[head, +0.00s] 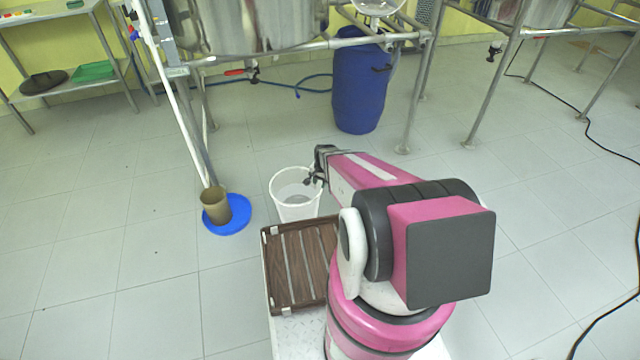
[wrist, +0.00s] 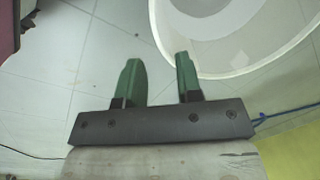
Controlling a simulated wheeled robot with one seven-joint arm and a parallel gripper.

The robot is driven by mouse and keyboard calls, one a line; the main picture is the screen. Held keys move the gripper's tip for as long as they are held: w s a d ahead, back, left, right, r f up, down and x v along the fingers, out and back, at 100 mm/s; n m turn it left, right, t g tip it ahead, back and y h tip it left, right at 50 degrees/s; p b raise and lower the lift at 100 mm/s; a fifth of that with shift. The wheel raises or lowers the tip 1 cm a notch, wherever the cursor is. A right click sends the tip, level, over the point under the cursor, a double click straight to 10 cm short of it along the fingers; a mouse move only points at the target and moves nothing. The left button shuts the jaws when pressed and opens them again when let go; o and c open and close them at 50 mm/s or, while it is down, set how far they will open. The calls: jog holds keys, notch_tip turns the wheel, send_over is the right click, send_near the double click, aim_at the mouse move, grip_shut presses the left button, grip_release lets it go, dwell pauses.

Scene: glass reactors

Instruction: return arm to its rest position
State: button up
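My pink and white arm reaches forward in the head view, with my gripper (head: 315,180) at the rim of a white bucket (head: 296,208) on the floor. In the wrist view my gripper (wrist: 160,82) shows two green fingers standing apart, with only floor visible between them. The bucket (wrist: 235,45) shows there at the upper right, its rim close to the right finger. I cannot tell whether that finger touches the rim.
A brown slatted tray (head: 270,275) sits on my base beside the arm. A brown cup (head: 216,206) stands on a blue disc (head: 240,220) at the left. A blue barrel (head: 360,85) and a metal reactor frame (head: 412,95) stand ahead.

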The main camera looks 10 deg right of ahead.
jog(key=s+a+r+n, duration=0.1)
jog(key=s+r+n, duration=0.3)
jog(key=r, duration=0.9)
jog(key=s+a+r+n+h, duration=0.1)
jog(key=s+r+n, duration=0.3)
jog(key=s+r, duration=0.5)
notch_tip(320, 180, up, 4)
jog(key=shift+s+a+r+g, duration=0.1)
jog(key=shift+s+a+g, duration=0.05)
jog(key=shift+s+g, duration=0.2)
